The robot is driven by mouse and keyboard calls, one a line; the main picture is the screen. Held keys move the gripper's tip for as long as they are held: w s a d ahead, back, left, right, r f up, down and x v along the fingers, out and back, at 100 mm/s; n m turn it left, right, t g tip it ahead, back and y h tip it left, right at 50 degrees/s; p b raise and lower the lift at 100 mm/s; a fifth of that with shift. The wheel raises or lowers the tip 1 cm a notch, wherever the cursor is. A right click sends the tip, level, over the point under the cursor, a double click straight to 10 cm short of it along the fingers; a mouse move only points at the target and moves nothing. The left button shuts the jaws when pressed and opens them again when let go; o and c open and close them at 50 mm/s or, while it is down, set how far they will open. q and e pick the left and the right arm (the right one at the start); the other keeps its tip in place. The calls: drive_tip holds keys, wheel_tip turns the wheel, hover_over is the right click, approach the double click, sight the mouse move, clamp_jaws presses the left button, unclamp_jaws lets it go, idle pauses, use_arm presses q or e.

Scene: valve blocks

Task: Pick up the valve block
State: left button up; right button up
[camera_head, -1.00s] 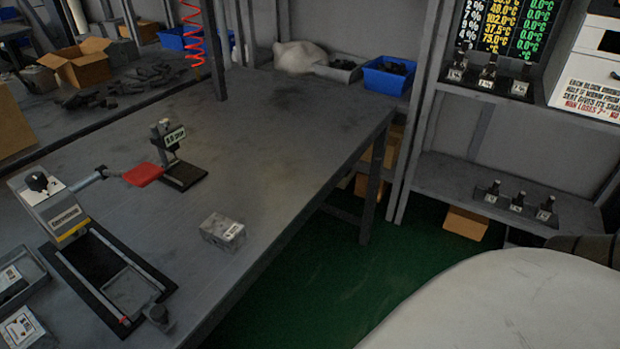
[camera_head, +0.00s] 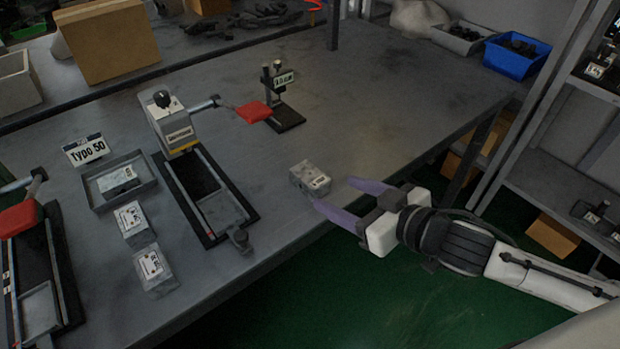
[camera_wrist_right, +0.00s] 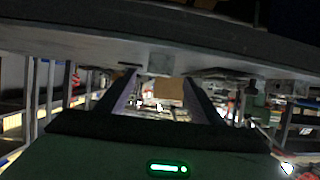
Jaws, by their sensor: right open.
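A small grey valve block (camera_head: 310,179) with a white label lies on the table near its front edge. My right gripper (camera_head: 336,194) reaches in from the right, with its two purple fingers open and empty. In the right wrist view the open fingers (camera_wrist_right: 160,92) point towards the underside of the table edge (camera_wrist_right: 150,52), and I cannot make out the block there. My left gripper is not in view.
Two more labelled blocks (camera_head: 131,223) (camera_head: 153,271) lie at left, beside a grey tray (camera_head: 88,194) holding another, with a "Typo 50" sign (camera_head: 86,149). A press-like fixture (camera_head: 176,124) with a red handle and a small stand (camera_head: 284,112) are nearby.

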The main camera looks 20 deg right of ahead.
sight(322, 183)
drive_tip(key=x, duration=0.4)
drive_tip(key=shift+w+a, duration=0.2)
drive_tip(key=shift+w, duration=0.2)
drive_tip(key=shift+w+a, duration=0.2)
drive_tip(key=shift+w, duration=0.35)
drive_tip(key=x, duration=0.4)
drive_tip(key=shift+w+a+r, duration=0.1)
drive_tip(key=shift+w+a, duration=0.05)
drive_tip(key=shift+w, duration=0.05)
drive_tip(key=c, duration=1.4)
drive_tip(key=shift+r, duration=0.1)
drive_tip(key=shift+c, duration=0.3)
